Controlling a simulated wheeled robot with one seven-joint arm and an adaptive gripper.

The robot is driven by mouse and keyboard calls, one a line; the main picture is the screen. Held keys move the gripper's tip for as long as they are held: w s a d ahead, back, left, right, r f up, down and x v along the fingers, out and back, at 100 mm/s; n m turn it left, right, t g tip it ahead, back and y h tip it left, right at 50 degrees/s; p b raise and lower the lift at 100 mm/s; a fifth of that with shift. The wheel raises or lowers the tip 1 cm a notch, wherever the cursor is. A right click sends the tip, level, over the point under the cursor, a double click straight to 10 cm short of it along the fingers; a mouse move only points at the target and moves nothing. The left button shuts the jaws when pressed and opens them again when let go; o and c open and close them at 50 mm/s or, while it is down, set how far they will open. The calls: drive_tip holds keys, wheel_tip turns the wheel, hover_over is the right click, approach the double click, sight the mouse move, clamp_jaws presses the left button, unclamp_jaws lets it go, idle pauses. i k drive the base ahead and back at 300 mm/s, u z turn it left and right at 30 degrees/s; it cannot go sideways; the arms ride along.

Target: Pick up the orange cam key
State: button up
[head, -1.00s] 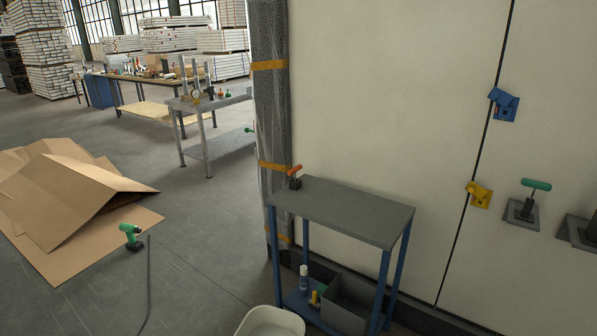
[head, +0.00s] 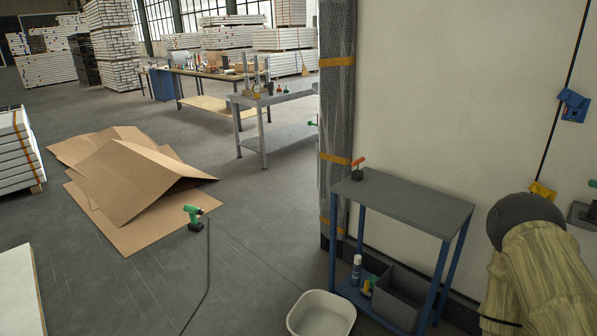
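The orange cam key (head: 358,163) is small in the head view. Its orange handle sits on a dark block at the back left corner of the grey top of a small blue-legged shelf stand (head: 405,201). It stands beside a wrapped post and looks clear of other things. My gripper is not in view, so I cannot see its state or where it is relative to the key.
A large streaked khaki form with a dark rounded end, possibly my arm, covers the lower right. A grey bin (head: 400,295) and spray can (head: 356,270) are on the lower shelf. A white tub (head: 322,316) stands in front. Cardboard (head: 140,185) and a green drill (head: 193,217) lie left.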

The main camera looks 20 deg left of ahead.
sight(356, 162)
drive_tip(key=u, duration=0.65)
drive_tip(key=i, duration=0.5)
drive_tip(key=u, duration=0.55)
drive_tip(key=i, duration=1)
drive_tip(key=z, duration=0.15)
